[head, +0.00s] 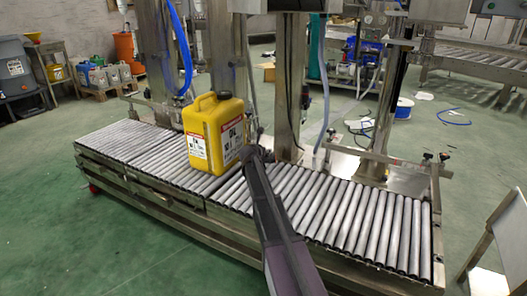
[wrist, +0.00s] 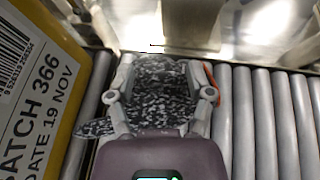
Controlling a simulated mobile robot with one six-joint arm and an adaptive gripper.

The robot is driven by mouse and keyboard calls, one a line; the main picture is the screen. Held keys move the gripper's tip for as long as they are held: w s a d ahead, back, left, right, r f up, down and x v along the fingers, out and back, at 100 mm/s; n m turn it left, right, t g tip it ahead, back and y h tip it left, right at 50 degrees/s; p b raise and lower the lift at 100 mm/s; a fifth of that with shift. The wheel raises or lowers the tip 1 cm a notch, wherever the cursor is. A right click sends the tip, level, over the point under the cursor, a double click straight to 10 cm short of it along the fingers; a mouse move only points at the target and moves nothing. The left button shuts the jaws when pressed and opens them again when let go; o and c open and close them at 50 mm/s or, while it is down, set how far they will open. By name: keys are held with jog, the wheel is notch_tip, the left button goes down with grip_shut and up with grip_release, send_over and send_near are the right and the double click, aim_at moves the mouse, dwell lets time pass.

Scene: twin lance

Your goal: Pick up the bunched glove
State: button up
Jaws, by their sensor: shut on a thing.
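The bunched glove (wrist: 160,92) is speckled black and grey, with an orange edge showing at its right. In the wrist view it lies between the fingers of my gripper (wrist: 163,72), which is shut on it. Part of the glove sticks out to the left below the left finger. Metal rollers show around it, and I cannot tell whether it touches them. In the head view my gripper (head: 250,140) is small, just right of the yellow jug, and I cannot make out the glove there.
A yellow jug (head: 213,135) with labels stands on the roller conveyor (head: 330,205), close left of my gripper; it also shows in the wrist view (wrist: 45,85). Steel posts (head: 291,85) rise behind the conveyor. The rollers to the right are clear.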

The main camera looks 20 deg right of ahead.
jog(key=s+a+r, duration=0.1)
jog(key=s, duration=1.5)
jog(key=shift+r+p, duration=0.25)
jog(key=shift+p, duration=0.2)
jog(key=shift+a, duration=0.1)
